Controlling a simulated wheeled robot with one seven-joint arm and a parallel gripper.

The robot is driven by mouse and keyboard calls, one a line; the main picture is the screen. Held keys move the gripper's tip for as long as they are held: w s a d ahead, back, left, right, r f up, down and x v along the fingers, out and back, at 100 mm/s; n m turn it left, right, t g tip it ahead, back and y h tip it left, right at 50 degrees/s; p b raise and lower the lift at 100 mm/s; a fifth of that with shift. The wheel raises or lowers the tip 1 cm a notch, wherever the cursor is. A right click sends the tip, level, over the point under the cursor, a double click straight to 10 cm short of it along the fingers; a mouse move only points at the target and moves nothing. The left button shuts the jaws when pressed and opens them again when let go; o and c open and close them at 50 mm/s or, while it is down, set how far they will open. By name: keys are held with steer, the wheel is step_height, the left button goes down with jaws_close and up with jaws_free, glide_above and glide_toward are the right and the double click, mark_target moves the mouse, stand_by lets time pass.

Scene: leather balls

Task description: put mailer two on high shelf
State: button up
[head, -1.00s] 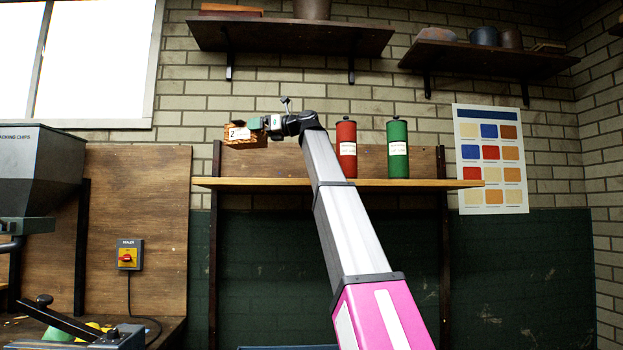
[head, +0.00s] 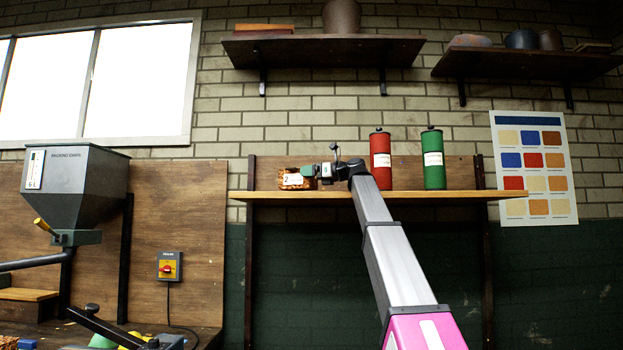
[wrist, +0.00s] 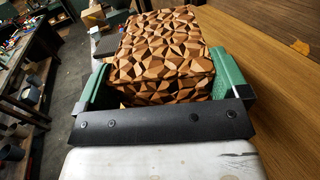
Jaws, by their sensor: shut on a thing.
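Mailer two is a small box with a brown faceted pattern and a white label marked 2 (head: 293,180). It is at the left end of the long wooden shelf (head: 450,196), level with its top. I cannot tell whether it touches the board. My gripper (head: 311,171) reaches in from the right and is shut on the box. In the wrist view the box (wrist: 165,45) sits between the two green fingers, with brown wood (wrist: 265,60) to its right. The box's underside is hidden.
A red canister (head: 380,160) and a green canister (head: 433,160) stand on the same shelf, right of my wrist. Two dark shelves (head: 322,50) with pots hang higher up. A grey hopper (head: 85,190) is at left. The shelf's right end is clear.

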steer(key=shift+f, duration=0.6)
steer(key=shift+f, duration=0.1)
steer(key=o, duration=0.6)
steer(key=shift+s+d, duration=0.1)
steer(key=shift+d, duration=0.05)
steer(key=v, duration=1.1)
steer(key=shift+s+d, duration=0.2)
steer(key=shift+d, duration=0.15)
